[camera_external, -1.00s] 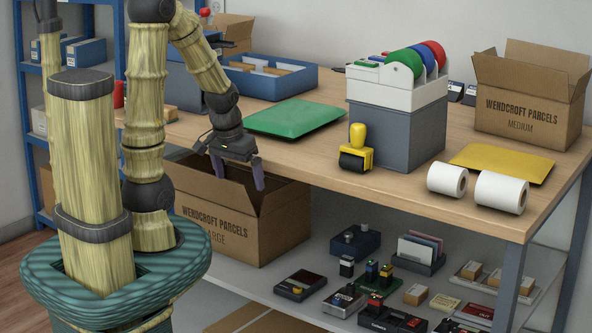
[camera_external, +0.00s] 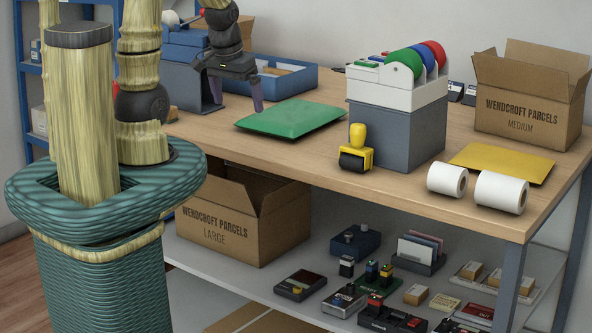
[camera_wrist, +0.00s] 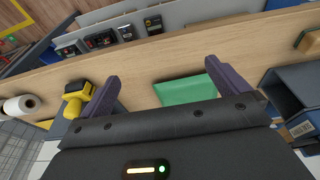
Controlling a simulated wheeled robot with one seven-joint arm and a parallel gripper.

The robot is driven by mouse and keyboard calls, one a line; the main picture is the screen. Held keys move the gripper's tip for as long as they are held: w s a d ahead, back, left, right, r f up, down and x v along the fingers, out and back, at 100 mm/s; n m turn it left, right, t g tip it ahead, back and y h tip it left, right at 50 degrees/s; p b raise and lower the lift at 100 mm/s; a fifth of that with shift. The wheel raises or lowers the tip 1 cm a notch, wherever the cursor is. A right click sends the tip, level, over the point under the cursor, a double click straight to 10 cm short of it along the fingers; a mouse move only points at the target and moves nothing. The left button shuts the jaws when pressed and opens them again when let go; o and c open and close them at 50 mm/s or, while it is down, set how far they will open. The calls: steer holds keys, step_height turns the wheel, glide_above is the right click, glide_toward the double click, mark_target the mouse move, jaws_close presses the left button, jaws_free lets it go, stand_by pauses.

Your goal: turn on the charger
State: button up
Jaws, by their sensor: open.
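I cannot tell which device is the charger. Several small devices stand on the lower shelf: a blue box with knobs (camera_external: 355,243), a flat dark box (camera_external: 300,286), a silver box (camera_external: 343,301), a green base with upright blocks (camera_external: 379,282) and a long dark unit with red parts (camera_external: 388,318). The wrist view shows a row of small dark devices (camera_wrist: 103,39) beyond the wooden counter. My gripper (camera_external: 236,99) is open and empty above the counter, left of the green mailer (camera_external: 292,118). Its spread fingers (camera_wrist: 161,72) show in the wrist view, with the mailer (camera_wrist: 185,90) between them.
On the counter (camera_external: 405,187) are a yellow roller stamp (camera_external: 357,150), a grey bin (camera_external: 398,130), white rolls (camera_external: 502,192), a yellow mailer (camera_external: 500,163) and a medium carton (camera_external: 527,105). A blue tray (camera_external: 290,80) stands behind. A large open carton (camera_external: 240,225) stands below the counter.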

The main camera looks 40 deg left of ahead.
steer(key=v, duration=0.1)
steer(key=p+v, duration=0.1)
steer(key=v, duration=0.1)
steer(key=shift+w+r, duration=0.1)
steer(key=shift+w, duration=0.25)
